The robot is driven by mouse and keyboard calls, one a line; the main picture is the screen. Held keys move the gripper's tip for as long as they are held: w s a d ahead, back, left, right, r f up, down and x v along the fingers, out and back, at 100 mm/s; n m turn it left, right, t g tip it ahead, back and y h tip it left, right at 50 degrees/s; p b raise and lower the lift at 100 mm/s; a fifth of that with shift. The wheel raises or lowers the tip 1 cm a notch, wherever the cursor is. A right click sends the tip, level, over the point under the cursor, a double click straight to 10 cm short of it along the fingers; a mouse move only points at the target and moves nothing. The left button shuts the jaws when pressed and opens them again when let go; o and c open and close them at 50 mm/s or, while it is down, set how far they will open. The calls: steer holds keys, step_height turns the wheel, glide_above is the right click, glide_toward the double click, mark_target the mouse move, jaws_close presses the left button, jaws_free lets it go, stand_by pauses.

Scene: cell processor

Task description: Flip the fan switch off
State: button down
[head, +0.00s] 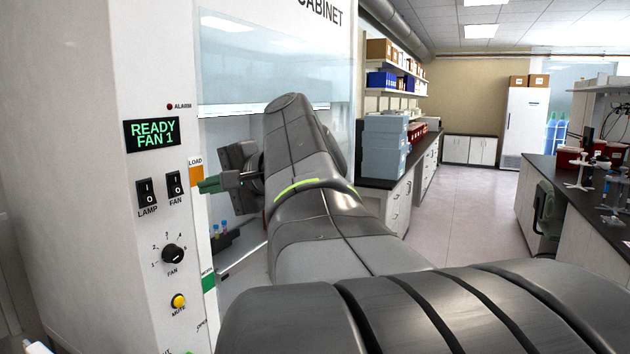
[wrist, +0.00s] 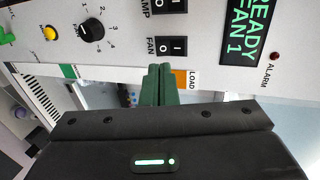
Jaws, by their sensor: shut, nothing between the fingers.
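The fan switch (head: 175,185) is a black rocker marked I and O on the white cabinet's control panel, right of the lamp switch (head: 146,193). I cannot tell which end is pressed in. The display (head: 152,134) above reads READY FAN 1. My gripper (head: 204,185) has green fingers, closed together and empty, just right of the fan switch at about its height. In the wrist view the fingertips (wrist: 159,68) point at the panel, just below the fan switch (wrist: 171,46) in the picture. A small gap seems to remain; contact is not clear.
Below the switches are a fan knob (head: 172,254) and a yellow mute button (head: 179,301). A red alarm light (head: 169,106) sits above. The cabinet's glass front (head: 275,65) is behind my arm. Open floor (head: 465,215) lies to the right, between benches.

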mark_target(179, 193)
steer(key=p+x, duration=0.1)
steer(key=x, duration=0.5)
steer(key=shift+p, duration=0.3)
steer(key=shift+f, duration=0.1)
steer(key=shift+w+a+f+b, duration=0.15)
steer(key=shift+f+b, duration=0.25)
steer(key=shift+b, duration=0.65)
steer(key=shift+r, duration=0.3)
